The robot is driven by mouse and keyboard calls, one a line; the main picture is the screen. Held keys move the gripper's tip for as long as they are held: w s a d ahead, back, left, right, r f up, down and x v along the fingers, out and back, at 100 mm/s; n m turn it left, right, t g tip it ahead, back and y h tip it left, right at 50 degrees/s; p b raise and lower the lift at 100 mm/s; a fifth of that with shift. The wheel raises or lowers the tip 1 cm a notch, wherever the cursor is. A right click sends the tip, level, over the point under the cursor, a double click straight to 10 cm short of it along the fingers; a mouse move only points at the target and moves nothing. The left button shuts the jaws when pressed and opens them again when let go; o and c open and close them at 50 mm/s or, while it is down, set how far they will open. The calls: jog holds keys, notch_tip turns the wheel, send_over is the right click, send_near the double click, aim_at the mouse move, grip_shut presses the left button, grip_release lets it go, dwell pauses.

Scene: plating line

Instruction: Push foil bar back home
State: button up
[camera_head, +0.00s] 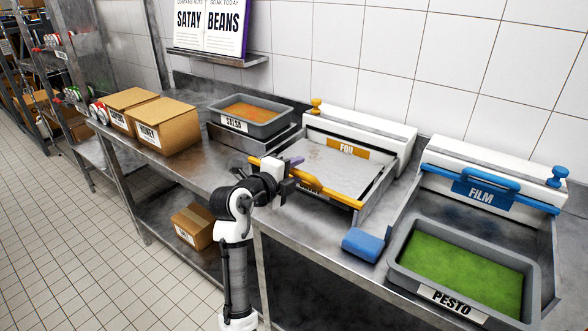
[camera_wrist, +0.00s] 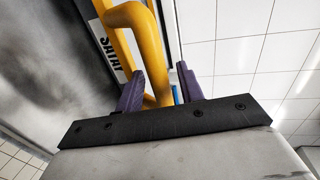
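The foil bar (camera_head: 340,199) is a yellow-orange bar with a raised handle. It lies across the front of the white foil dispenser (camera_head: 362,127), away from the FOIL label (camera_head: 347,149) at the back. My gripper (camera_head: 291,172) is at the bar's left half in the head view. In the wrist view, the purple fingers of my gripper (camera_wrist: 160,88) stand apart on either side of the yellow handle (camera_wrist: 150,50). A gap shows between the handle and the right finger. Whether either finger touches the handle, I cannot tell.
A tray with a SATAY label (camera_wrist: 108,45) lies beneath the foil bar. The film dispenser with its blue bar (camera_head: 480,189) and a pesto tray (camera_head: 402,266) are at right. A blue block (camera_head: 363,244) lies between. A salsa tray (camera_head: 284,103) and cardboard boxes (camera_head: 172,128) are at left.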

grip_shut()
dwell(0.3)
jog(key=b, duration=0.9)
send_near(345, 130)
jog(key=d, duration=0.1)
jog(key=w+d, duration=0.1)
jog(key=d, duration=0.1)
jog(key=w+d, duration=0.1)
jog(key=shift+w+d+r, duration=0.1)
jog(key=shift+d+r, duration=0.1)
jog(key=shift+w+r, duration=0.1)
jog(key=shift+r, duration=0.1)
jog(key=shift+c, duration=1.8)
grip_release()
jog(key=o, duration=0.4)
jog(key=shift+w+d+f, duration=0.15)
jog(key=shift+w+d, duration=0.05)
jog(key=shift+c, duration=0.2)
jog(key=shift+s, duration=0.1)
